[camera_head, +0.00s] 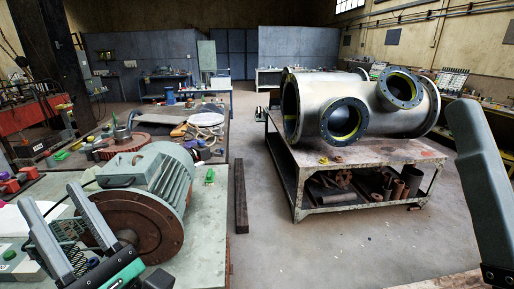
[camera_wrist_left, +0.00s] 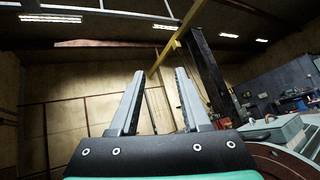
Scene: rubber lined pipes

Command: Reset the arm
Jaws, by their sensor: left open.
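My left gripper (camera_head: 51,196) is at the lower left of the head view, in front of the large green motor (camera_head: 150,195). Its two grey fingers point up and stand apart with nothing between them. The left wrist view also shows the left gripper (camera_wrist_left: 160,74), open and empty against the far wall and roof. A grey finger of my right gripper (camera_head: 480,170) rises at the right edge of the head view. Its other finger is out of view, so its opening cannot be told.
A steel flanged pipe with rubber lining (camera_head: 365,105) lies on a metal cart (camera_head: 400,150), with short pipes on its lower shelf. The motor stands on a bench (camera_head: 208,240) at the left. The floor (camera_head: 290,245) between bench and cart is clear apart from a dark beam (camera_head: 241,197).

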